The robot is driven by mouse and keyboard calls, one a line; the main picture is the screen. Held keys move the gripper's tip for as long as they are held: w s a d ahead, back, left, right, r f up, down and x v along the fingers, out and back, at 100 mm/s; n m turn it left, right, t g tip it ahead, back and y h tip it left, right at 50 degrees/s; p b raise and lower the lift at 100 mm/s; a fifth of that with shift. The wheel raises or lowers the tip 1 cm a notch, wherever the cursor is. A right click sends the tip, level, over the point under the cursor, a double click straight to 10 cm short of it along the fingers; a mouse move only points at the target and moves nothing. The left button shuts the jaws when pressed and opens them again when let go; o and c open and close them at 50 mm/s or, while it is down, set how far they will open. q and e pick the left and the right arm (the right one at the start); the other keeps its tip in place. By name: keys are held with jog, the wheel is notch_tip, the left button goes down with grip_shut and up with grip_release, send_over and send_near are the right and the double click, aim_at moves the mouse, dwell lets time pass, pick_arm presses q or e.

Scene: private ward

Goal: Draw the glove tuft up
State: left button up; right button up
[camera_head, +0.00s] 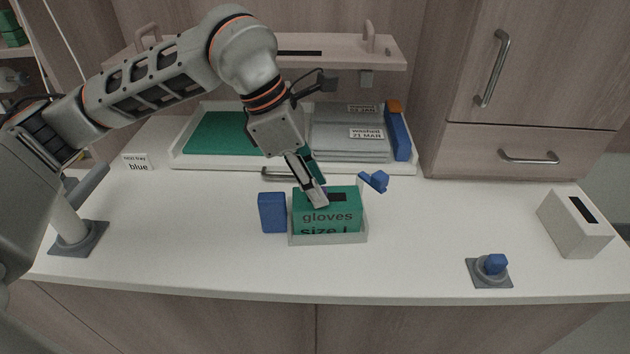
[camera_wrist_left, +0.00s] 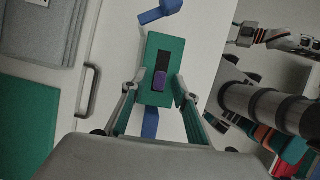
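The green glove box (camera_head: 345,217), labelled "gloves", sits in a low pale holder (camera_head: 330,240) on the counter. A dark slot (camera_head: 338,197) is in its top. In the left wrist view the box (camera_wrist_left: 155,60) shows from above, with a small purple tuft (camera_wrist_left: 159,80) at one end of the slot. My left gripper (camera_head: 319,203) points down over the box top. Its fingers (camera_wrist_left: 155,86) are spread to either side of the box in the wrist view, with nothing between them gripped. Part of my other arm (camera_wrist_left: 250,36) shows small at the wrist view's upper right.
A blue block (camera_head: 272,212) stands left of the box, and a blue piece (camera_head: 374,181) lies behind it at right. A tray (camera_head: 245,162) with green and grey packs is at the back. A white slotted box (camera_head: 577,222) and blue-knobbed base (camera_head: 490,270) are at right.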

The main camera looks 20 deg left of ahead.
aim_at(326, 188)
pick_arm(q)
grip_shut()
jog(key=shift+r+p, duration=1)
jog(key=shift+r, duration=0.9)
jog(key=shift+f, duration=0.15)
grip_release()
jog(key=v, duration=1.2)
